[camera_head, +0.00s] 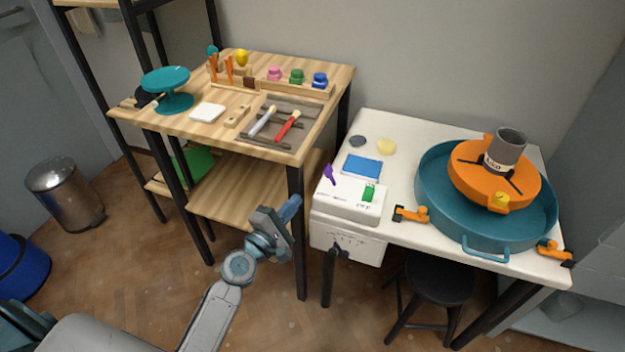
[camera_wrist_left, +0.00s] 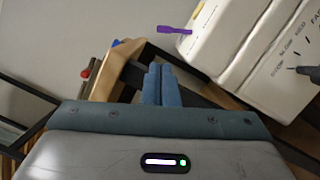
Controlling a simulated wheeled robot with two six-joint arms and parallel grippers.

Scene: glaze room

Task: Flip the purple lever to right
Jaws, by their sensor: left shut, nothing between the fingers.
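A purple lever (camera_head: 328,174) stands on the left part of the white control box (camera_head: 350,207), leaning to the left. In the left wrist view the purple lever (camera_wrist_left: 174,30) sticks out from the left side of the white box (camera_wrist_left: 236,40). A green switch (camera_head: 368,192) is at the box's right end. My left gripper (camera_head: 292,207) is shut and empty, in the air left of and below the box. It also shows in the left wrist view (camera_wrist_left: 161,84), with its blue fingers together and apart from the lever. My right gripper is not in view.
A wooden table (camera_head: 190,127) with tools stands at left. A black stool (camera_head: 440,279) is under the white table.

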